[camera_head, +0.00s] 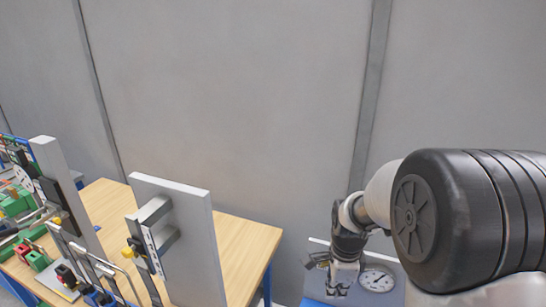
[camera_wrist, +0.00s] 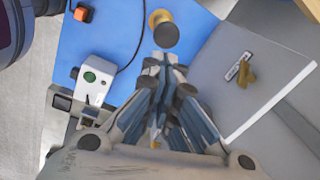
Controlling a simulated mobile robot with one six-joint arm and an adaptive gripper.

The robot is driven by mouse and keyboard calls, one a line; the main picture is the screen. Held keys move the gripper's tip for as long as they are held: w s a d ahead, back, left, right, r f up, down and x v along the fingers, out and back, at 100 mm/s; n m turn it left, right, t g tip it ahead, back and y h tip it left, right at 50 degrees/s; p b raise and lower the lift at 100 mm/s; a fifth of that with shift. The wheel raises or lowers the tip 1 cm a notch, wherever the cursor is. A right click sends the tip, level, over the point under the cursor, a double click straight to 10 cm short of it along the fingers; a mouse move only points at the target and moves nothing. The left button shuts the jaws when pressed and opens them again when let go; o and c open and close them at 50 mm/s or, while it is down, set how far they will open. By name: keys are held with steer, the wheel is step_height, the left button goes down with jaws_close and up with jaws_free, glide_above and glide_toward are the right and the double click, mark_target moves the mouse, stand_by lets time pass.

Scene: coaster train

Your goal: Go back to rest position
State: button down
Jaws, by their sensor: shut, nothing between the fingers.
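My gripper (camera_head: 341,284) hangs at the lower right of the head view, at the end of my arm, close beside a round white dial gauge (camera_head: 377,281). In the wrist view my gripper (camera_wrist: 166,62) has its fingers together with nothing between them. It is over a blue surface (camera_wrist: 130,35). A dark disc and a yellow round part (camera_wrist: 158,18) lie just beyond the fingertips. I cannot tell whether the fingers touch them.
The wrist view shows a white box with a green button (camera_wrist: 97,82) at left, an orange-black part (camera_wrist: 82,13) and a grey panel with a brass handle (camera_wrist: 245,72). In the head view, a wooden table (camera_head: 245,245) carries upright grey panels (camera_head: 196,240). A grey wall stands behind.

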steer(key=s+a+r+n+t+b, duration=0.2)
steer(key=s+r+n+b, duration=0.3)
steer(key=s+n+b, duration=0.35)
steer(key=s+f+n+t+b, duration=0.2)
steer(key=s+n+b, duration=0.3)
steer(key=s+n, duration=0.5)
steer(key=s+f, duration=0.1)
steer(key=s, duration=0.3)
steer(key=shift+s+a+f+n+b, duration=0.15)
steer(key=shift+a+f+n+b, duration=0.05)
steer(key=shift+a+n+b, duration=0.15)
